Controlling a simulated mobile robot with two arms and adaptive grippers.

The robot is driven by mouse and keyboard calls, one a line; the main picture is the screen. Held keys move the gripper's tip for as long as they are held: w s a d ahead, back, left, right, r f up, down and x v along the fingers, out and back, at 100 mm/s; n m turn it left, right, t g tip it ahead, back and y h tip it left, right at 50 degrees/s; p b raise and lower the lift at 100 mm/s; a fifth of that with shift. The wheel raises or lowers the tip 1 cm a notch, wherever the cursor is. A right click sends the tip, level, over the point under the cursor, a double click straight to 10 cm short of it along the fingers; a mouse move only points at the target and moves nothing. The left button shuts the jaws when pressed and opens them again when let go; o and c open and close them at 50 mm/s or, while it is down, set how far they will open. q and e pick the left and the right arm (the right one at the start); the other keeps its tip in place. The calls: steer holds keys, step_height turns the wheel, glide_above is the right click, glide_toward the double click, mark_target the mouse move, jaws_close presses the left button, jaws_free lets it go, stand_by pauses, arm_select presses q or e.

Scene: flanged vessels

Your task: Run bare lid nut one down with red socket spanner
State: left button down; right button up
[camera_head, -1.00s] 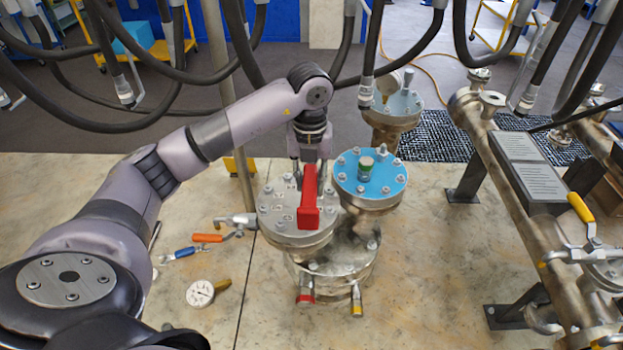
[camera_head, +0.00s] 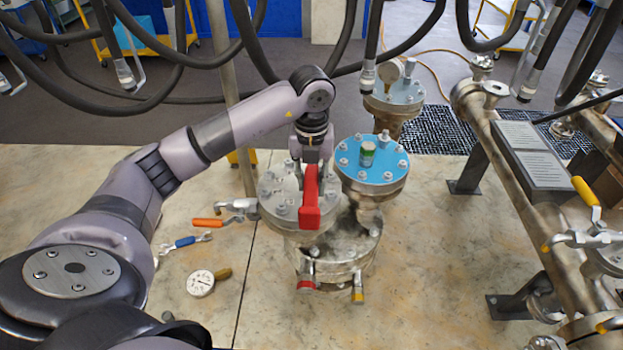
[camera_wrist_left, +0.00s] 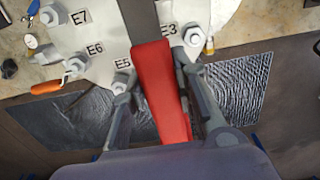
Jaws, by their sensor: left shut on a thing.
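The red socket spanner (camera_head: 311,200) stands over the grey lid (camera_head: 271,211) of the left vessel. My left gripper (camera_head: 311,170) is shut on it from behind and above. In the left wrist view the red handle (camera_wrist_left: 164,90) runs between the two fingers of the gripper (camera_wrist_left: 152,78), with a grey shaft (camera_wrist_left: 142,20) beyond it. Nuts marked E7, E6, E5 and E3 show on the lid (camera_wrist_left: 105,25) around it. The spanner's socket end and any nut under it are hidden. My right gripper is in neither view.
A blue lid (camera_head: 349,179) with a green-capped part (camera_head: 367,154) stands close on the right. A gauge (camera_head: 200,283), a blue-handled tool (camera_head: 184,242) and an orange-handled valve (camera_head: 208,222) are at the left. Hoses hang above. Pipework (camera_head: 520,210) stands at the right.

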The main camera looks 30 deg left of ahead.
arm_select(q)
steer(key=shift+w+a+f, duration=0.1)
steer(key=shift+f, duration=0.3)
steer(key=shift+f+b, duration=0.5)
steer(key=shift+b, duration=0.15)
steer(key=shift+f, duration=0.3)
steer(key=shift+s+a+b, duration=0.15)
steer(key=shift+s+b, duration=0.05)
steer(key=shift+b, duration=0.25)
steer(key=a+m+b, duration=0.1)
steer(key=a+m, duration=0.1)
steer(key=s+a+m+b, duration=0.1)
steer(key=a+m+b, duration=0.1)
steer(key=a+m, duration=0.1)
steer(key=a+m+b, duration=0.1)
steer(key=a+m, duration=0.2)
steer(key=shift+s+b, duration=0.25)
steer(key=shift+b, duration=0.05)
steer(key=shift+a+m, duration=0.3)
steer(key=shift+a, duration=0.05)
